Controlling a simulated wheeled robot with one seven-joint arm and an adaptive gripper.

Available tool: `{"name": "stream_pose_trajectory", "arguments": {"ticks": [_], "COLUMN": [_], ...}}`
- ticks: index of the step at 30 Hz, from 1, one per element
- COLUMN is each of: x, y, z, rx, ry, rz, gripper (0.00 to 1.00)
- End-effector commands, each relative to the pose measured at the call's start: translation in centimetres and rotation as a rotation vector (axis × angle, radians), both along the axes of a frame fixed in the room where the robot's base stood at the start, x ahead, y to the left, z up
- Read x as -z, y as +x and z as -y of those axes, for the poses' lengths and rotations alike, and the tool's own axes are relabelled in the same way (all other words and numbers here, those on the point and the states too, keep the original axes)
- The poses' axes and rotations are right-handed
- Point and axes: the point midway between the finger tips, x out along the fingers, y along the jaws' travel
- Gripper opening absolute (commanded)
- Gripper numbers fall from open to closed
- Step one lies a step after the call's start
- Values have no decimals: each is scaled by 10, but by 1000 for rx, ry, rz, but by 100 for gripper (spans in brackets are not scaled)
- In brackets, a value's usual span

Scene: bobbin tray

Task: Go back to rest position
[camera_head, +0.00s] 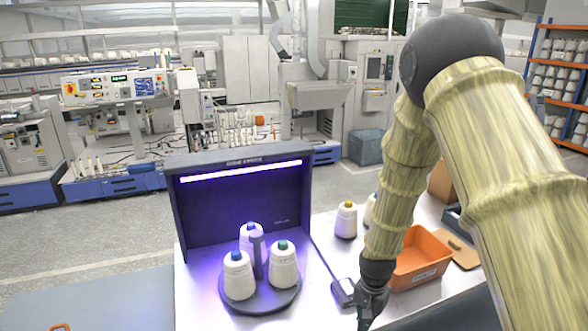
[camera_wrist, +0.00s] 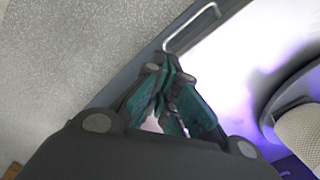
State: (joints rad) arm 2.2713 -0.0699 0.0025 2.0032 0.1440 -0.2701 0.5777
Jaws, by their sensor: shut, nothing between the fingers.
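My gripper (camera_head: 371,305) hangs at the end of my arm over the white table, in front of and to the right of the round bobbin stand. In the wrist view my gripper (camera_wrist: 172,78) is shut, with its green-lined fingers together and nothing between them. Three white bobbins, one of them here (camera_head: 239,275), stand on a dark round tray (camera_head: 262,300) with a central post, inside a dark booth lit purple. Part of one bobbin (camera_wrist: 300,130) shows at the right edge of the wrist view.
The dark booth (camera_head: 225,212) stands upright behind the round tray. An orange bin (camera_head: 421,262) sits to the right, partly behind my arm. Another white bobbin (camera_head: 346,220) stands behind on the white table (camera_head: 205,310). A metal handle (camera_wrist: 190,28) lies past my fingertips. Grey floor is open at left.

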Motion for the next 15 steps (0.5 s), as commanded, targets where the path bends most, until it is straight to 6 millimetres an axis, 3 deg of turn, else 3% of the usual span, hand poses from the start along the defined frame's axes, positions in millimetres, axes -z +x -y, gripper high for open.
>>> {"name": "stream_pose_trajectory", "arguments": {"ticks": [10,15], "x": [76,136], "y": [-50,-101], "z": [8,16], "rx": [-104,-193], "ry": [-10,-14], "rz": [-8,-14], "gripper": [0,0]}}
